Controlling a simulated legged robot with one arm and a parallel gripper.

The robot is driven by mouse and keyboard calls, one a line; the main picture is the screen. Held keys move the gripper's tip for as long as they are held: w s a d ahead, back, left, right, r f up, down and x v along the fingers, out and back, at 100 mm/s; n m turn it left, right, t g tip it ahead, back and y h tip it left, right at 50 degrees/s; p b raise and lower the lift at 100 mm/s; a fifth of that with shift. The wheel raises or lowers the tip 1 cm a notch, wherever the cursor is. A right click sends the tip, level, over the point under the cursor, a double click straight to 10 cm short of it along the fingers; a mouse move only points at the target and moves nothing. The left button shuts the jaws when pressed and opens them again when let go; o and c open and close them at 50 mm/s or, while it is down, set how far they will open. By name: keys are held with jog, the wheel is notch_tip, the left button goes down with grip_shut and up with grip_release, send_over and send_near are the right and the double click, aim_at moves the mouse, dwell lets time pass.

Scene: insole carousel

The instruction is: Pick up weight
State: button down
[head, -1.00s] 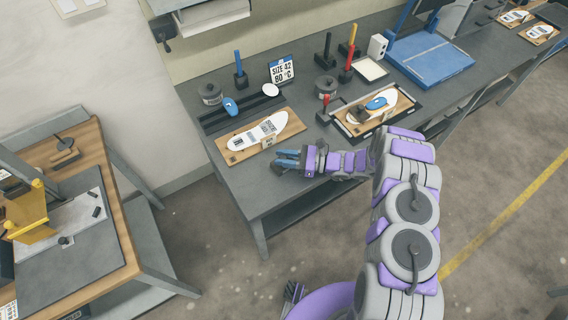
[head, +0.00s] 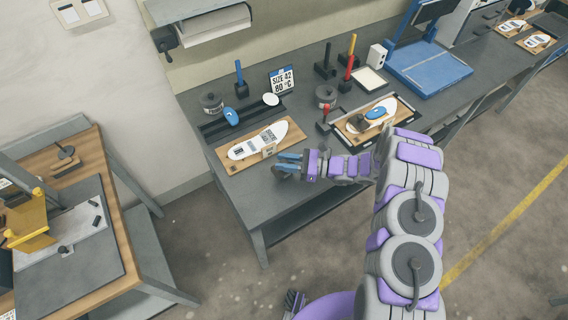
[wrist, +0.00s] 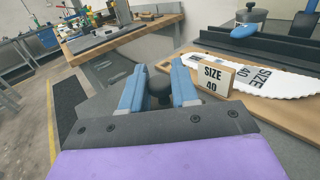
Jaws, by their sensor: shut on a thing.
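My gripper (head: 289,163) is at the front edge of the grey bench, just in front of a wooden board (head: 231,166). In the wrist view my gripper (wrist: 160,90) has its two blue fingers closed on the dark knob of a weight (wrist: 160,88). The lower body of this weight shows in the head view as a dark round shape (head: 278,173) under the fingers. Whether it touches the bench I cannot tell. Two similar grey weights stand farther back, one at the left (head: 212,102) and one near the middle (head: 326,95).
A white insole (head: 258,139) lies on the board beside a "SIZE 40" card (wrist: 213,75). A second board with an insole and blue object (head: 374,113) lies to the right. A blue press (head: 428,68) stands farther right. A wooden table (head: 120,215) is at the left.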

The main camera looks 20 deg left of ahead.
jog(key=s+d+r+p, duration=0.1)
jog(key=s+d, duration=0.2)
jog(key=d, duration=0.3)
jog(key=s+d, duration=0.3)
jog(key=d, duration=0.4)
jog(key=w+d+r+m+t+h+b, duration=0.1)
jog(key=w+d+r+m+t, duration=0.3)
jog(key=w+d+r+t, duration=0.3)
jog(key=w+d+r+m+t+h+b, duration=0.2)
jog(key=w+d+r+m+t, duration=0.3)
jog(key=d, duration=0.6)
jog(key=shift+w+r+t+b, duration=0.3)
jog(key=shift+w+r+t, duration=0.6)
jog(key=shift+w+r, duration=0.4)
jog(key=shift+s, duration=0.1)
